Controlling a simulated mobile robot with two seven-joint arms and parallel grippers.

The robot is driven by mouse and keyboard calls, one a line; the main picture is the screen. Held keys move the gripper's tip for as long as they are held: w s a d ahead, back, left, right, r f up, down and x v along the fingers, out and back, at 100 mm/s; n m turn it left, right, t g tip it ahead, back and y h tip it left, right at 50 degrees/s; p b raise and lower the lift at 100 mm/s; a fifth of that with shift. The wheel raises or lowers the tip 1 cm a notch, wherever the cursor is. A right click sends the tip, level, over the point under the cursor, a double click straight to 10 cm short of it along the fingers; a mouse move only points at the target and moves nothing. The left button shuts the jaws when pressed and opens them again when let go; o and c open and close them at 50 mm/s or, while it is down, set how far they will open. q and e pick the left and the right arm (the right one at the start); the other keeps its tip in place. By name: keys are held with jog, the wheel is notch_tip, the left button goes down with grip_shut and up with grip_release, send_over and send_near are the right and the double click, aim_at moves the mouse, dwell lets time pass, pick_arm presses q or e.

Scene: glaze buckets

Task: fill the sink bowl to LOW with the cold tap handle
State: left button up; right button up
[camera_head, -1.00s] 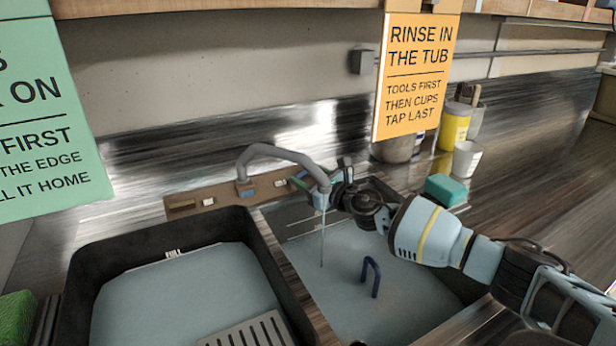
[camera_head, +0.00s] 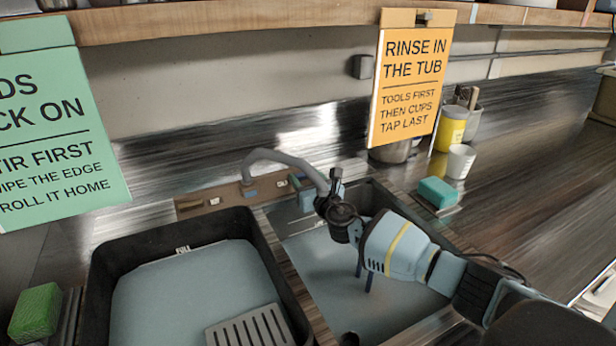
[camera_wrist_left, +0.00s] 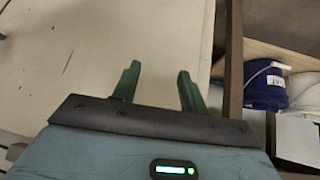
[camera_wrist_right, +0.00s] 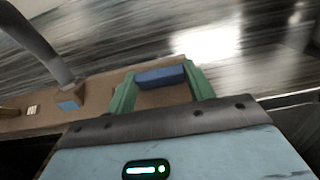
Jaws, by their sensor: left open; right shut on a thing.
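My right gripper (camera_wrist_right: 163,88) is shut on a blue handle (camera_wrist_right: 160,75) on the brown tap ledge. In the head view the gripper (camera_head: 303,188) is beside the grey tap spout (camera_head: 285,160), and its fingertips and the handle are mostly hidden. The sink bowl (camera_head: 327,285) holds a flat grey-blue surface; no LOW mark can be read. A dark blue upright loop (camera_head: 369,282) stands in it, partly covered by my arm. No water stream is visible at the spout, whose mouth is hidden. My left gripper (camera_wrist_left: 157,82) is open and empty above a pale surface.
A black tub (camera_head: 268,240) marked FULL, with a slotted grate (camera_head: 250,328), is left of the bowl. A green block (camera_head: 35,312), a teal sponge (camera_head: 438,192) and cups (camera_head: 460,160) stand around. Signs hang above. A dark blue bucket (camera_wrist_left: 265,92) shows in the left wrist view.

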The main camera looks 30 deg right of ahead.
jog(key=o, duration=0.9)
jog(key=shift+o, duration=0.4)
pick_arm(q)
jog(key=shift+w+a+r+p, duration=0.1)
jog(key=shift+w+r+p, duration=0.3)
jog(key=shift+r, duration=0.15)
jog(key=shift+w+r+p, duration=0.3)
jog(key=shift+r+p, duration=0.05)
jog(key=shift+r, duration=0.15)
pick_arm(e)
jog(key=s, duration=0.7)
jog(key=shift+s+a, duration=0.25)
jog(key=shift+s, duration=0.15)
pick_arm(q)
jog(key=shift+w, duration=0.1)
pick_arm(e)
jog(key=shift+f, duration=0.1)
